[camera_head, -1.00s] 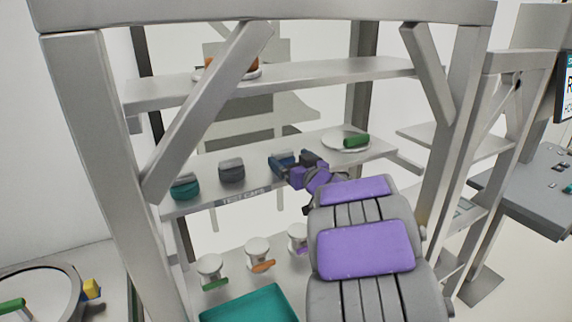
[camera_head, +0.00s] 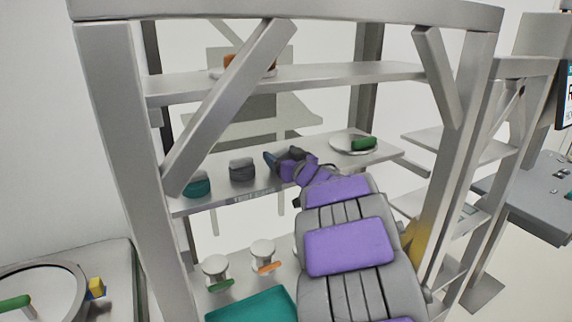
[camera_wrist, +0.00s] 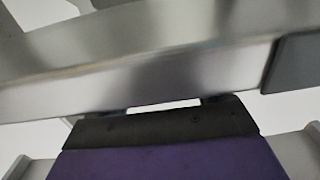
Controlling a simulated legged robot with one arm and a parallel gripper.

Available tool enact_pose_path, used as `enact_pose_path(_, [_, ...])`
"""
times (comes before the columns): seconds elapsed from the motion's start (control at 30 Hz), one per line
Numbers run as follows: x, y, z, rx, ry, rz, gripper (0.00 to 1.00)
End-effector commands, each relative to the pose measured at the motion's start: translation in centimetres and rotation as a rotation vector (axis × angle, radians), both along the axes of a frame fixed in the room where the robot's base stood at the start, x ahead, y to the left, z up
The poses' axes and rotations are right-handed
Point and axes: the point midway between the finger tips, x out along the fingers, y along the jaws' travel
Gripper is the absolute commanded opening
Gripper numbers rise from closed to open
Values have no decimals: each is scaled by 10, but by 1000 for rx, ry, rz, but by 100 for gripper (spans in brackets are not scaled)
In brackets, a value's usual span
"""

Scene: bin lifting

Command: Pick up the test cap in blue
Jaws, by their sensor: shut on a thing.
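The blue test cap (camera_head: 271,160) is at the middle shelf of the metal rack in the head view, mostly hidden by my gripper (camera_head: 284,160). My purple and dark gripper is shut on the blue cap. I cannot tell whether the cap still touches the shelf. A teal cap (camera_head: 196,184) and a dark grey cap (camera_head: 242,169) stand to its left on the same shelf. In the wrist view my gripper's dark and purple part (camera_wrist: 160,130) fills the bottom; the blue cap is not clearly seen there.
The middle shelf (camera_head: 215,193) carries a white plate with a green cylinder (camera_head: 363,143) at the right. An upper shelf (camera_head: 330,75) and slanted braces (camera_head: 228,105) enclose the space. Below are white stands (camera_head: 263,250) and a teal tray (camera_head: 250,306).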

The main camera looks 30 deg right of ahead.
Motion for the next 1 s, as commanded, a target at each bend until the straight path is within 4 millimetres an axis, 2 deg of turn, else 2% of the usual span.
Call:
enact_pose_path(0.03, [0,-3,0,3,-1,-1,55])
enact_pose_path(0.13, [-1,-8,0,6,-2,-2,46])
enact_pose_path(0.17, [-1,-10,-1,8,-3,-3,45])
enact_pose_path(0.3, [-1,-14,-1,10,-2,-3,45])
enact_pose_path(0.47, [-1,-8,2,6,-2,-2,45])
enact_pose_path(0.67, [-1,-1,18,1,-2,-2,45])
enact_pose_path(0.83, [-1,-4,39,4,-4,-1,45])
enact_pose_path(1.0, [-15,5,40,6,-5,-1,45])
